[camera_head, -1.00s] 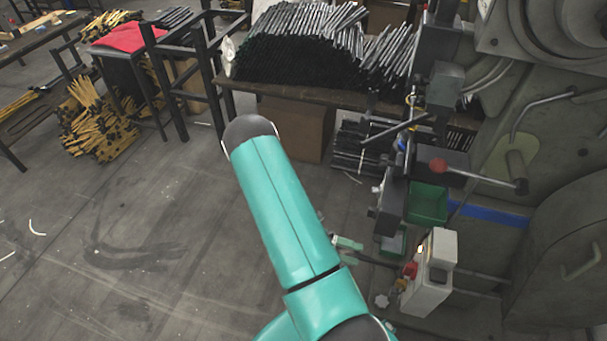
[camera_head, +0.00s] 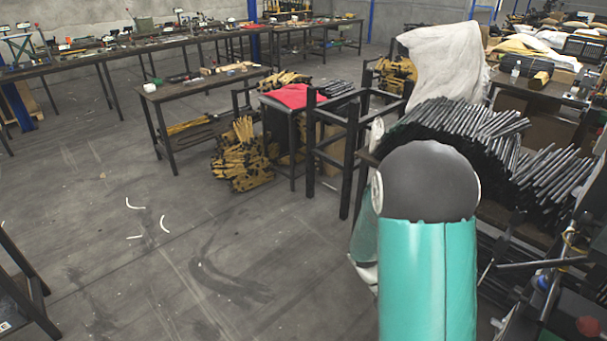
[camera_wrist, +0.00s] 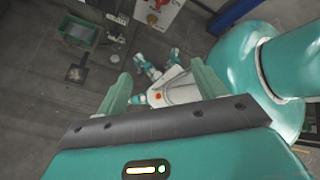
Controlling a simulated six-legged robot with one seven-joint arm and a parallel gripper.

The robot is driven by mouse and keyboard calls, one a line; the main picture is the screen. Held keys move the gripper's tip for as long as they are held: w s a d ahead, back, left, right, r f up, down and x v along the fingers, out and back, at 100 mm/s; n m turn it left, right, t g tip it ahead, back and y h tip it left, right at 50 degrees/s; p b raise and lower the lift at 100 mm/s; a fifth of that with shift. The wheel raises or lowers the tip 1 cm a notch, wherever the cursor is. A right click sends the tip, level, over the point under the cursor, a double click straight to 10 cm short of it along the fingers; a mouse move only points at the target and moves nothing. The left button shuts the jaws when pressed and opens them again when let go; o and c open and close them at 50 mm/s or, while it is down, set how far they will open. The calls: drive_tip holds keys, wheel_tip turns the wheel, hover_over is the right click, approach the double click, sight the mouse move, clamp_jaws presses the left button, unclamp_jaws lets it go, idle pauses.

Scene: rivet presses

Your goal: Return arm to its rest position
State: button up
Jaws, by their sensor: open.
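My arm is a teal link with a dark grey rounded joint, raised upright at the lower right of the head view, in front of the table of rods. My gripper does not show in the head view. In the wrist view my gripper (camera_wrist: 160,72) has its two pale green fingers wide apart, with nothing held between them. Beyond the fingers, far below, are white and teal parts of my own body on the grey floor.
Dark rods (camera_head: 455,140) are heaped behind my arm, partly hidden by it. A black frame (camera_head: 350,150) and yellow parts (camera_head: 242,160) stand left of it. The floor at left is open. The wrist view shows a green bin (camera_wrist: 75,32) and a red-and-white box (camera_wrist: 157,10).

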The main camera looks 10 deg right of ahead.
drive_tip(key=a+r+m+t+y, duration=0.2)
drive_tip(key=a+r+m+t, duration=0.4)
drive_tip(key=r, duration=0.6)
drive_tip(key=a+r+m+t+y, duration=0.2)
drive_tip(key=a+r+m+t, duration=0.5)
drive_tip(key=a+r, duration=0.4)
drive_tip(key=shift+s+a+r+m+t+y, duration=0.3)
drive_tip(key=shift+s+r+t, duration=0.1)
drive_tip(key=shift+r+t, duration=0.35)
drive_tip(key=shift+f, duration=0.1)
drive_tip(key=c, duration=0.7)
drive_tip(key=shift+d, duration=0.15)
